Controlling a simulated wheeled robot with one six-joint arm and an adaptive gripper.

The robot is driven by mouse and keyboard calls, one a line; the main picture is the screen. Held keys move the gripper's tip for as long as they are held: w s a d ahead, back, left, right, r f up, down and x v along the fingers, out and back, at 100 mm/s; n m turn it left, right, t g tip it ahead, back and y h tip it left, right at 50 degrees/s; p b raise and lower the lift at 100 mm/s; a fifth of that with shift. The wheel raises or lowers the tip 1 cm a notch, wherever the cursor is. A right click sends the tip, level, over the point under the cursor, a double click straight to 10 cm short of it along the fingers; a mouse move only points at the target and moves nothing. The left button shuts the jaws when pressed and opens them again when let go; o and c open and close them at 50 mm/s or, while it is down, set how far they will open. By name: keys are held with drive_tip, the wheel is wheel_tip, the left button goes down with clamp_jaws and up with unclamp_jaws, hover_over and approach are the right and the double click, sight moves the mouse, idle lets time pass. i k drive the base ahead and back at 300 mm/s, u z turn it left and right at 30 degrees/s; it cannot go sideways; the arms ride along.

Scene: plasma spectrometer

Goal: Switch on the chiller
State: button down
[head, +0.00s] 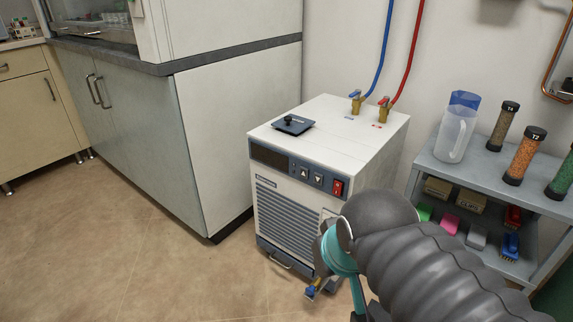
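The chiller (300,205) is a white box with a blue-grey vented front, standing on the floor beside the grey cabinet. Its front panel has a dark display (268,157), up and down arrow buttons (311,176) and a red rocker switch (338,187) at the right end. The display looks dark. I cannot tell the switch's position at this size. My arm crosses the lower right and covers the chiller's lower right front. No gripper fingers can be made out; the arm's end is hidden or out of frame.
A blue hose (382,50) and a red hose (408,55) run from brass valves on the chiller's top. A black-knobbed cap (291,124) sits there too. A grey shelf (475,180) with a jug and tubes stands close at right. The floor (120,240) at front left is clear.

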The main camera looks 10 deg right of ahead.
sight(338, 187)
drive_tip(key=u, duration=1.35)
drive_tip(key=k, duration=0.8)
drive_tip(key=z, duration=1.3)
drive_tip(key=i, duration=0.5)
